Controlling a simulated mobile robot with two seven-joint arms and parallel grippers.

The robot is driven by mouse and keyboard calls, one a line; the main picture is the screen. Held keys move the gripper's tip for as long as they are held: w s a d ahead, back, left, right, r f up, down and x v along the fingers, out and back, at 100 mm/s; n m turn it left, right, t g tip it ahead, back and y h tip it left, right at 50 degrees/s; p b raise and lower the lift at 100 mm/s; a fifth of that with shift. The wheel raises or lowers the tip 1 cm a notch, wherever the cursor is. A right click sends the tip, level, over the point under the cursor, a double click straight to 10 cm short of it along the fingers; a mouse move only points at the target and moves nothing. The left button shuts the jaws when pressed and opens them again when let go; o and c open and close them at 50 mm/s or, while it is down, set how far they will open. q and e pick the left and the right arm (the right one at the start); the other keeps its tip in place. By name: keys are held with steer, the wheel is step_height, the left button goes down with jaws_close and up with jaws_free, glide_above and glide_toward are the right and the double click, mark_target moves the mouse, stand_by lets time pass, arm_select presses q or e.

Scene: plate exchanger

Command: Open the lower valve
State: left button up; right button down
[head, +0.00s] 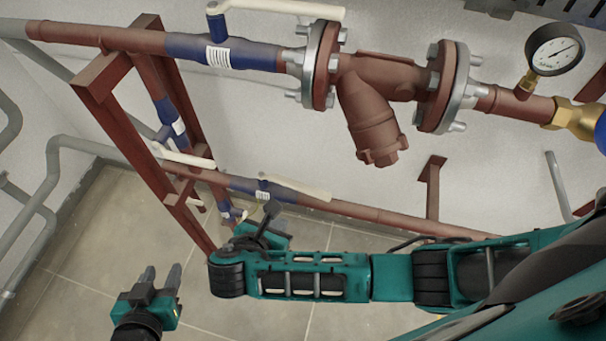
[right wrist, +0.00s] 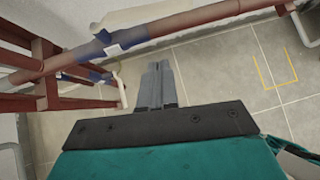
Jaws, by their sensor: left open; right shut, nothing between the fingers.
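A lower pipe carries a blue valve (head: 248,187) with a white lever handle (head: 300,189) lying roughly along the pipe. The valve (right wrist: 118,42) and its handle (right wrist: 150,14) also show in the right wrist view. Below left is another small blue valve (head: 228,211) with a white handle (right wrist: 122,90). I cannot tell for certain which is the lower valve. My right gripper (head: 271,208) is shut and empty, just below the lower pipe; its fingers (right wrist: 158,68) touch no handle there. My left gripper (head: 160,274) is open and empty above the floor, left of the right arm.
The upper pipe has a blue valve (head: 222,52) with a white handle, a flanged strainer (head: 370,115) and a pressure gauge (head: 555,50). A red frame (head: 150,165) stands at left. Grey pipes (head: 50,175) run along the wall. The tiled floor (head: 80,260) is clear.

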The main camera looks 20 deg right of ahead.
glide_toward(303, 193)
steer(key=x, duration=0.6)
arm_select(q)
steer(key=shift+w+d+f, duration=0.15)
steer(key=shift+w+f, duration=0.1)
steer(key=shift+w, duration=0.05)
arm_select(e)
steer(key=shift+f, duration=0.15)
arm_select(q)
steer(key=shift+w, duration=0.15)
